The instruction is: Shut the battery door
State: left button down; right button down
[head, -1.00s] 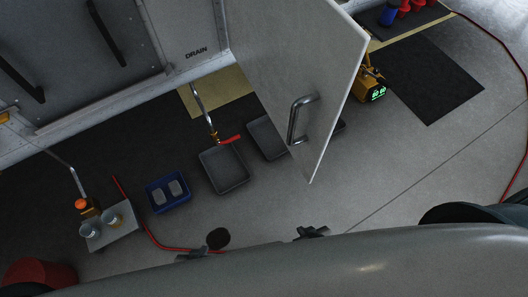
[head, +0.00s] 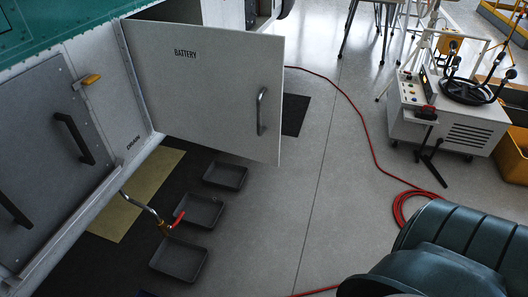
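The battery door (head: 215,85) is a flat light grey panel marked BATTERY in the head view. It stands open, swung out from the helicopter's side, with its hinge edge at the left. A metal bar handle (head: 262,111) is near its free right edge. A dark opening (head: 255,12) shows above and behind the door. A dark teal rounded part at the lower right seems to be my own arm. Neither gripper shows in this view.
Trays (head: 181,254) lie on the floor below the door, near a drain pipe (head: 146,207) with a red lever. The floor between door and cart is mostly clear.

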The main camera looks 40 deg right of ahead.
aim_at(221, 89)
jog(key=k+j+z, duration=0.1)
jog(key=j, duration=0.25)
jog(key=k+j+z, duration=0.1)
jog(key=j, duration=0.25)
jog(key=k+j+z, duration=0.1)
jog(key=k+j, duration=0.15)
jog(key=j, duration=0.1)
